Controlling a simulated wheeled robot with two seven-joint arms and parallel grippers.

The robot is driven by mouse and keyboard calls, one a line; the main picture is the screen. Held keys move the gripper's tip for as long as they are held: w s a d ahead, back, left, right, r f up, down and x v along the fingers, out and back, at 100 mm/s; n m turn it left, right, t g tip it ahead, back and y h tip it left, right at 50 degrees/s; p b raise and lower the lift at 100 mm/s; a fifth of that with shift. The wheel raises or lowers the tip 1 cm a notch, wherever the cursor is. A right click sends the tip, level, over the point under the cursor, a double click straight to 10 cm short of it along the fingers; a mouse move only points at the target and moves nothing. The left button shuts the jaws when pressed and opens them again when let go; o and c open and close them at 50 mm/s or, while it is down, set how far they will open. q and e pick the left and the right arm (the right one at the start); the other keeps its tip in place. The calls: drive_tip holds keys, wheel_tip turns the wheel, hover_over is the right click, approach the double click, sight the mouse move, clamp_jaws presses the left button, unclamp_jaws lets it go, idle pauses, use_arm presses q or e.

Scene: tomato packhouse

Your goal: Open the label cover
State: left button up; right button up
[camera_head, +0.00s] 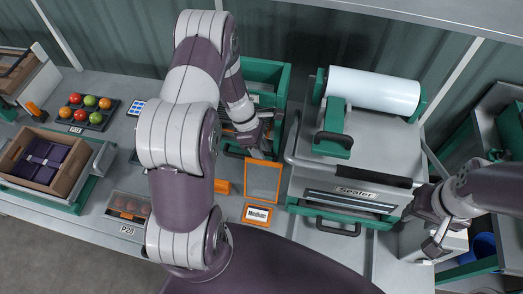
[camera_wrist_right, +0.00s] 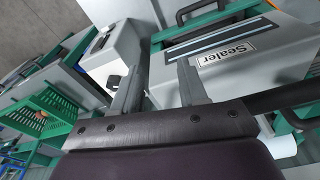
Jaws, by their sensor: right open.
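An orange-rimmed label (camera_head: 257,214) reading "Medium" lies on the bench left of the sealer. Directly behind it is an orange-framed panel (camera_head: 277,181), apparently the label cover; it looks swung up and back, and the label is uncovered. My left gripper (camera_head: 262,153) is just behind the panel's far edge; its fingers are small and partly hidden, so touching or apart is unclear. My right gripper (camera_head: 437,245) is open and empty beside the sealer's right side. Its two spread fingers show in the right wrist view (camera_wrist_right: 157,88).
The grey sealer (camera_head: 345,166) with a white film roll (camera_head: 373,90) stands right of the label. A green bin (camera_head: 271,72) is behind my left gripper. A tomato tray (camera_head: 90,112) and a wooden crate (camera_head: 68,185) are at the left.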

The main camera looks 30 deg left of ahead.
use_arm(q)
drive_tip(key=b+v, duration=0.1)
drive_tip(key=v, duration=1.1)
drive_tip(key=shift+a+r, duration=0.2)
drive_tip(key=shift+r, duration=0.05)
